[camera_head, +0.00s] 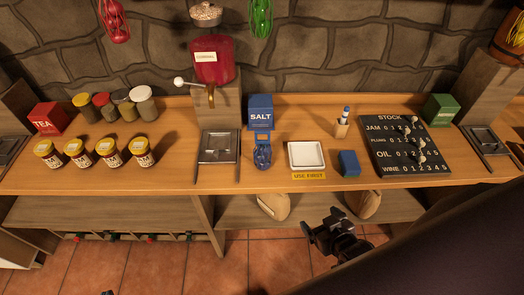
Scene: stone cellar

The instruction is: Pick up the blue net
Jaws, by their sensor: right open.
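The blue net (262,153) sits on the wooden counter (220,180), just in front of the blue salt box (261,115) and to the left of a white square tray. A small loop or tag shows at its top. My right gripper (322,232) is black and comes in from the lower right. It is open, in front of the counter and below its front edge in the picture, right of the net and well apart from it. My left gripper does not show clearly.
A metal plate (219,146) lies left of the net. The white tray (306,144) and a small blue box (349,163) stand right of it. A green net (261,18) and a red net (114,22) hang above.

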